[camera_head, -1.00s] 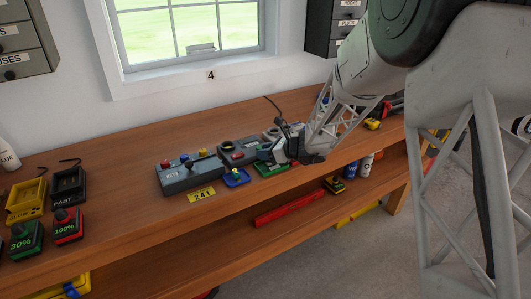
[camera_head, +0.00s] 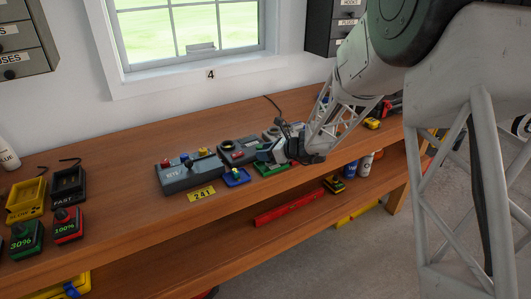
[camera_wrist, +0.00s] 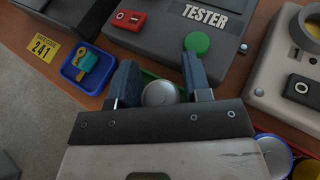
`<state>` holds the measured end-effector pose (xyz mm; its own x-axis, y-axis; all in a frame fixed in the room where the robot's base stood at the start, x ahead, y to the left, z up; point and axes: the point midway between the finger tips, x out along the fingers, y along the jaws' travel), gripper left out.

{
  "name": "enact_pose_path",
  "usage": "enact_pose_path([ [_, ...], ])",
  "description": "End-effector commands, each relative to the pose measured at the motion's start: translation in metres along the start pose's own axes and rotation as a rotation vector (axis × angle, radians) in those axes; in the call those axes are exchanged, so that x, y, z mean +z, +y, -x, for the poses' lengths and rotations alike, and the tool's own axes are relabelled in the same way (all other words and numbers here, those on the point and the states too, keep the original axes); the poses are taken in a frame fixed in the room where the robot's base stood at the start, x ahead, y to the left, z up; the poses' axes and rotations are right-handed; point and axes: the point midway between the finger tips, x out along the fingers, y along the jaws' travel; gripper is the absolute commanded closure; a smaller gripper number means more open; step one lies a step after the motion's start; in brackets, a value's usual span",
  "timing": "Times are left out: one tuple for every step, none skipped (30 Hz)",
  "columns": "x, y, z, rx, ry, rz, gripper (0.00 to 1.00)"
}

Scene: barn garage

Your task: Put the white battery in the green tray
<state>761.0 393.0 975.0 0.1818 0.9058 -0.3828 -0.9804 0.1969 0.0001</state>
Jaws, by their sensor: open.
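My gripper (camera_head: 266,153) is low over the workbench, and its blue fingers are open in the wrist view (camera_wrist: 160,76). A round, pale battery (camera_wrist: 160,92) shows end-on between the fingers, seemingly upright; its side is mostly hidden, and I cannot tell whether a finger touches it. The green tray (camera_head: 272,170) lies under the gripper; a strip of its rim shows just beyond the battery in the wrist view (camera_wrist: 149,74). The battery appears to be within the tray, but its base is hidden.
A grey tester (camera_wrist: 205,35) with a green button stands just behind. A blue tray (camera_wrist: 72,72) holding a teal and yellow item is to the left. Another round metallic top (camera_wrist: 274,156) is at lower right.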

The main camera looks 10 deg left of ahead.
Motion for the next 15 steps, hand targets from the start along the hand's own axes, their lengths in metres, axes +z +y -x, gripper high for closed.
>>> enact_pose_path([
  [0.001,0.000,0.002,-0.001,0.000,0.001,0.55],
  [0.001,0.000,0.004,-0.001,0.000,0.001,0.55],
  [0.001,-0.001,0.007,-0.001,0.000,0.001,0.55],
  [0.001,-0.001,0.009,-0.001,-0.001,0.001,0.55],
  [0.001,-0.001,0.012,-0.001,0.000,0.001,0.55],
  [0.001,-0.001,0.016,-0.001,0.000,0.001,0.55],
  [0.001,-0.001,0.019,-0.001,0.000,0.001,0.55],
  [0.001,-0.001,0.023,-0.001,0.000,0.001,0.55],
  [0.001,-0.001,0.028,-0.002,0.000,0.000,0.55],
  [0.001,-0.001,0.033,-0.003,-0.001,0.000,0.55],
  [0.001,-0.001,0.038,-0.003,0.000,0.000,0.55],
  [0.001,-0.001,0.044,-0.003,0.000,0.000,0.55],
  [0.001,0.000,0.049,-0.002,0.000,0.000,0.55],
  [0.001,0.000,0.053,-0.002,-0.001,0.000,0.55],
  [0.001,-0.001,0.060,-0.002,-0.001,0.000,0.55],
])
